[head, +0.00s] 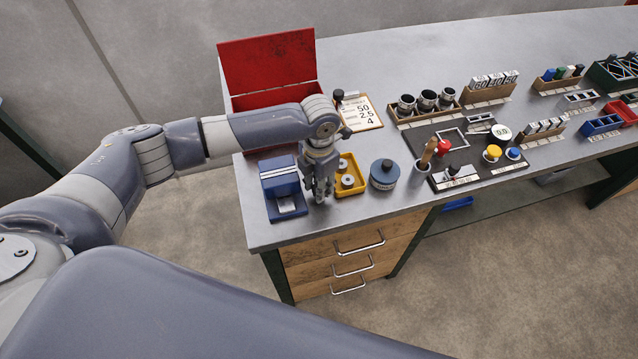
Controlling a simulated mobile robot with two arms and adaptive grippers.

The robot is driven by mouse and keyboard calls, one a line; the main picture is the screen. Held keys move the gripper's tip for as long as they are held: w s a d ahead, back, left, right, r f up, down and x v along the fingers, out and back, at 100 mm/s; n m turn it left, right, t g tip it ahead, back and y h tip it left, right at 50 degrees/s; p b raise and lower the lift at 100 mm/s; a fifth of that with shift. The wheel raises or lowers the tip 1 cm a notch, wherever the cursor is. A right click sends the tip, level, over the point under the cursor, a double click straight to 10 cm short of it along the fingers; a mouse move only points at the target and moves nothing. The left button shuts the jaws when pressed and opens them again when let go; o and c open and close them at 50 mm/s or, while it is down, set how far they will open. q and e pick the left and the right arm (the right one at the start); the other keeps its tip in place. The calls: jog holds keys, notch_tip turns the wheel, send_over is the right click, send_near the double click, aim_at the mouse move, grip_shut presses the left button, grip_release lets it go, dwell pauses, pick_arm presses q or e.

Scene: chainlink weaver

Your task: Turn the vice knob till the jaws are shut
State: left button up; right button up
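A blue block-shaped device (279,180) with a pale metal piece at its front stands near the left front corner of the bench. It may be the vice, but I cannot make out its jaws or a knob for sure. My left gripper (319,194) points down just to the right of this device, between it and a yellow tray (354,184). Its fingers are small and partly overlap, so I cannot tell whether they are apart or whether they touch anything. My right gripper is out of view.
An open red box (268,62) stands behind my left arm. A round blue-grey canister (384,174) stands right of the yellow tray. A dark control board (425,150) and a cup rack (426,116) lie farther right. Bare bench (400,205) shows along the front edge.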

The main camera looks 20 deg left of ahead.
pick_arm(q)
jog(key=o, duration=1.1)
notch_tip(320, 180, up, 12)
jog(key=shift+r, duration=0.1)
